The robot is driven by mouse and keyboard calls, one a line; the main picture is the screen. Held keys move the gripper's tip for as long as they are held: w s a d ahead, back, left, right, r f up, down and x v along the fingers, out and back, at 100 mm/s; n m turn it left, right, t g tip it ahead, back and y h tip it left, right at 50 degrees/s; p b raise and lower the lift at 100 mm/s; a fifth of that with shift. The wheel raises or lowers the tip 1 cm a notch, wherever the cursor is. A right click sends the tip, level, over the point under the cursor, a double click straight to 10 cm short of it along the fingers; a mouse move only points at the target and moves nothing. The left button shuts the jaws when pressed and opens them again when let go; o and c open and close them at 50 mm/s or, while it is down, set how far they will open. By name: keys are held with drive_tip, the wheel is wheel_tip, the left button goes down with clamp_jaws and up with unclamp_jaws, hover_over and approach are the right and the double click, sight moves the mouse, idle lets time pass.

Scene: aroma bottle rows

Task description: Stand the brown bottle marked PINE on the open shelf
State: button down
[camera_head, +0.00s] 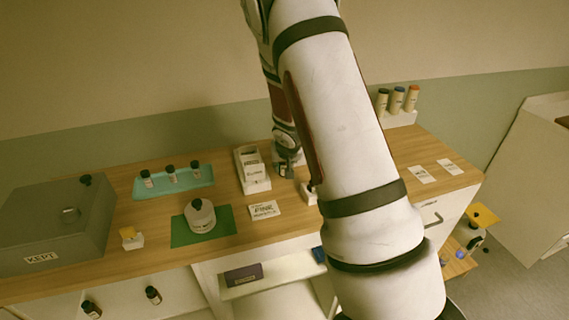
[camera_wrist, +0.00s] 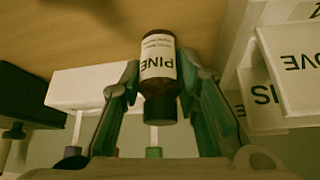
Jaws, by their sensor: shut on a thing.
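The brown bottle marked PINE (camera_wrist: 158,75) sits between the two fingers of my gripper (camera_wrist: 160,95) in the wrist view. Its white label faces the camera with the letters upside down, and its dark cap points to the picture's bottom. My gripper is shut on it. In the head view my gripper (camera_head: 287,165) is at the back of the wooden table, right beside the white card rack; the bottle cannot be made out there. A white open shelf (camera_head: 285,271) lies under the table's front edge. It holds a dark purple box (camera_head: 243,274) and a partly hidden blue thing.
The card rack (camera_head: 254,185) stands close by my gripper. A teal tray (camera_head: 195,181) holds three dark bottles. A white round jar (camera_head: 200,214) stands on a green mat. A grey box marked KEPT (camera_head: 45,257) is at left. My arm hides the table's middle right.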

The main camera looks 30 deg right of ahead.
drive_tip(key=shift+f, duration=0.1)
drive_tip(key=c, duration=1.6)
unclamp_jaws()
drive_tip(key=o, duration=0.4)
